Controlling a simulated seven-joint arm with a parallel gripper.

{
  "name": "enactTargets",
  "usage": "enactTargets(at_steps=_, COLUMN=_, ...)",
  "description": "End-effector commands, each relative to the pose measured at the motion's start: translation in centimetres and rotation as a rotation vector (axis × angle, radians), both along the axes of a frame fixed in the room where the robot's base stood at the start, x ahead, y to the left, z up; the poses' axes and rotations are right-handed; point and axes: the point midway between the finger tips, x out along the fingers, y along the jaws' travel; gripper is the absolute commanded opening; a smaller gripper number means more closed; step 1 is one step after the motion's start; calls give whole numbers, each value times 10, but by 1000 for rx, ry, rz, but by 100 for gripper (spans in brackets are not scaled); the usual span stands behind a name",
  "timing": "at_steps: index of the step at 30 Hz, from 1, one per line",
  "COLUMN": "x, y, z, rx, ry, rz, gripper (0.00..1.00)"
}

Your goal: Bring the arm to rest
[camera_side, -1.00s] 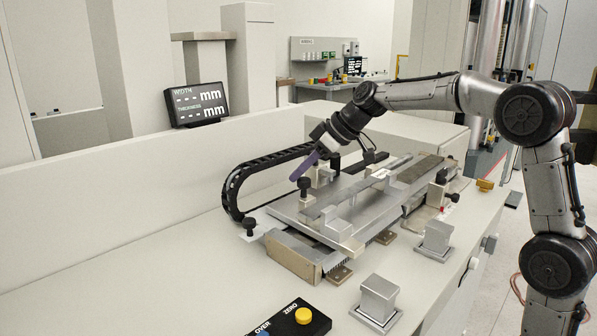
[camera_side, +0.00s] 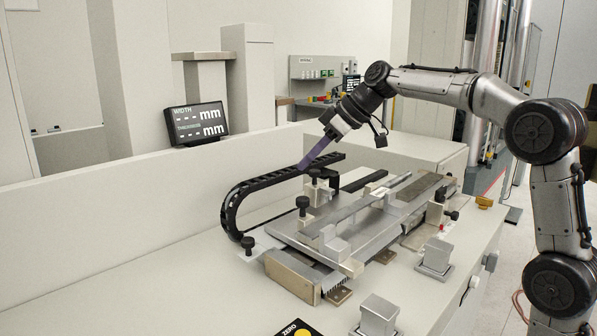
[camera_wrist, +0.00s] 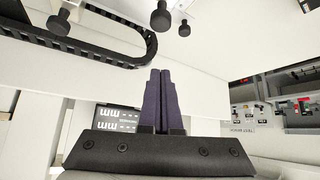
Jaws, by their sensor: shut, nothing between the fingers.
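My gripper (camera_side: 304,167) has long purple fingers and hangs above the fixture, tilted down to the left, in the side view. In the wrist view its two fingers (camera_wrist: 161,75) lie side by side, pressed together with nothing between them. The metal fixture (camera_side: 345,245) with its sliding plate and black knobs stands on the bench below. In the side view the fingertips overlap the black cable chain (camera_side: 235,200); I cannot tell the exact gap. The cable chain (camera_wrist: 95,45) also shows at the upper left of the wrist view.
A display reading width and thickness (camera_side: 196,124) stands on the ledge at the back left. Two grey metal blocks (camera_side: 437,256) (camera_side: 378,316) sit at the bench's front right. A button box (camera_side: 297,328) is at the front edge. The left bench top is clear.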

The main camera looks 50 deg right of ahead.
Motion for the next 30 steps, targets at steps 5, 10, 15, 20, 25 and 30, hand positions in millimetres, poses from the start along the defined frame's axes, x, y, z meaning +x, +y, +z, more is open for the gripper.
enactTargets(at_steps=5, x=-3, y=-1, z=4, rx=0, ry=0, rz=0, gripper=0)
enactTargets(at_steps=10, x=-3, y=-1, z=4, rx=-1, ry=0, rz=1, gripper=0)
enactTargets(at_steps=15, x=-3, y=-1, z=4, rx=0, ry=-1, rz=1, gripper=0)
enactTargets(at_steps=20, x=-4, y=5, z=9, rx=-3, ry=-10, rz=11, gripper=0)
enactTargets(at_steps=25, x=-41, y=37, z=46, rx=-30, ry=-77, rz=61, gripper=0)
enactTargets(at_steps=30, x=-121, y=68, z=43, rx=-75, ry=-67, rz=72, gripper=0)
